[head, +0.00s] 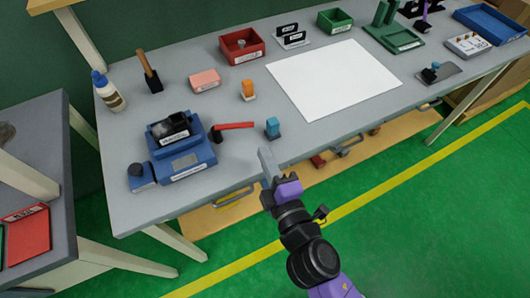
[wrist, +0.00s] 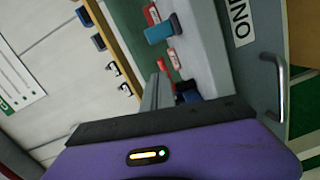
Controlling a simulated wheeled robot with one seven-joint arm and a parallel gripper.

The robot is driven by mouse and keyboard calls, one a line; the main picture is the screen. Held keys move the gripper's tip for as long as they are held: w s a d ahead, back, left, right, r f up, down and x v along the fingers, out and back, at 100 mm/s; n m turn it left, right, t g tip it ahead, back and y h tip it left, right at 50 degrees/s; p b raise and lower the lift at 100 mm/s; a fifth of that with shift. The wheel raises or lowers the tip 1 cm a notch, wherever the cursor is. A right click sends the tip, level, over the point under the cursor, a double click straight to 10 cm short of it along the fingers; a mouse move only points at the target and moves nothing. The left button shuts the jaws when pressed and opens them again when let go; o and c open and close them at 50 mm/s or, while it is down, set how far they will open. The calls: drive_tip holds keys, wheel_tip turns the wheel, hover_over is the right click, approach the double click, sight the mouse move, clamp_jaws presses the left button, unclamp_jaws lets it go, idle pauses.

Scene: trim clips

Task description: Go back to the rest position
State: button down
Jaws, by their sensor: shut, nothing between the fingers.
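My gripper (head: 266,158) is in front of the workbench's near edge in the head view, above the green floor, with its grey fingers pointing up toward the table. The fingers (wrist: 159,92) also show in the wrist view, beyond the purple gripper body. They are shut and hold nothing. The nearest thing on the table is a small blue block-like piece (head: 272,127), just past the fingertips and apart from them.
The grey workbench (head: 240,180) holds a blue device (head: 182,160), a red-handled tool (head: 235,125), an orange piece (head: 248,89), a red bin (head: 242,45) and a white sheet (head: 334,78). A second table (head: 55,130) stands left. Green floor (head: 440,220) is clear at right.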

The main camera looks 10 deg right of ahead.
idle(0.3)
drive_tip(key=s+d+r+m, duration=0.1)
drive_tip(key=s+d+m, duration=0.2)
drive_tip(key=s, duration=0.6)
drive_tip(key=s+d+r+m+g+h, duration=0.1)
drive_tip(key=s+d+m, duration=0.3)
drive_tip(key=s+m, duration=0.4)
drive_tip(key=s+d+r+m+g+h, duration=0.1)
drive_tip(key=s+d+m, duration=0.3)
drive_tip(key=s, duration=0.8)
drive_tip(key=shift+s+d+r+m, duration=0.15)
drive_tip(key=shift+d+r+m, duration=0.15)
drive_tip(key=shift+m, duration=0.8)
